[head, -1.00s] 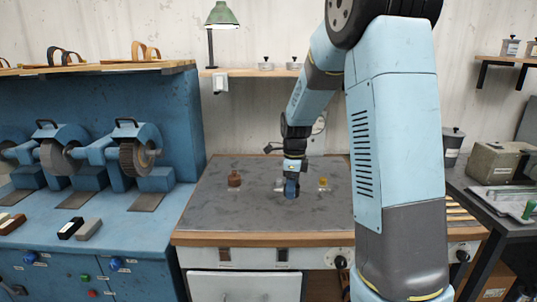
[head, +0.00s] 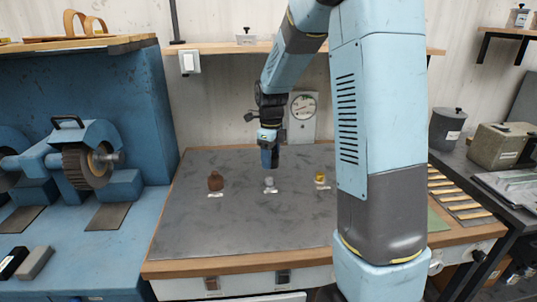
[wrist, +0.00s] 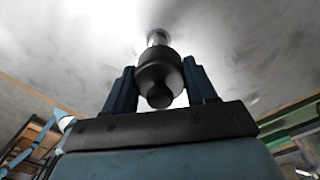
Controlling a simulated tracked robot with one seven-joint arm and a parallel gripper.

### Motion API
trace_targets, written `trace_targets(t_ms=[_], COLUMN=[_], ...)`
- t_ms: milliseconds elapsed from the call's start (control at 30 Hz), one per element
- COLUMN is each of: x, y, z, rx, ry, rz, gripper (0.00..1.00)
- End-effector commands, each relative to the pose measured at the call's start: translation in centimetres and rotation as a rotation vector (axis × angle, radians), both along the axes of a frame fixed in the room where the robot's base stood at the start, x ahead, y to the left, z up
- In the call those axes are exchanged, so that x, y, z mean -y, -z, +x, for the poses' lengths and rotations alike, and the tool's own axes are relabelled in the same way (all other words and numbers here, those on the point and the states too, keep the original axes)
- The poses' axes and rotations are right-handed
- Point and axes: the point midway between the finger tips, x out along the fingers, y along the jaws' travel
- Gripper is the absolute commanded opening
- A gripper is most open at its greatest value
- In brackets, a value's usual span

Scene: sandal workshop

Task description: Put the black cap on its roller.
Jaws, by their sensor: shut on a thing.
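My gripper (head: 269,160) is over the middle of the grey bench top (head: 240,230). In the wrist view its two blue fingers (wrist: 160,78) are shut on a dark, stepped cap (wrist: 158,70). A small clear bottle (head: 269,184) stands just below the gripper in the head view. A pale, shiny upright piece (wrist: 158,38), probably this bottle, shows right beyond the cap in the wrist view. Whether cap and bottle touch cannot be told. The cap is hidden or too small in the head view.
A brown bottle (head: 215,181) stands to the left and a yellow bottle (head: 320,177) to the right, with small white labels in front. The front of the bench top is clear. A blue grinding machine (head: 90,155) stands at the left, and a dark side table at the right.

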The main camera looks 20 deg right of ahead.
Motion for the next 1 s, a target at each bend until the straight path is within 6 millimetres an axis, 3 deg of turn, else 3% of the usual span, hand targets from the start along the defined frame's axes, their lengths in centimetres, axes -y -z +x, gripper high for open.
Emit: trace_targets(t_ms=[700, 1000], x=[-0.2, -0.2], y=[5.5, 6.9], z=[0.0, 0.0], rx=[-0.001, -0.001], ry=[-0.004, -0.004], rz=[0.0, 0.001], gripper=[0.17, 0.17])
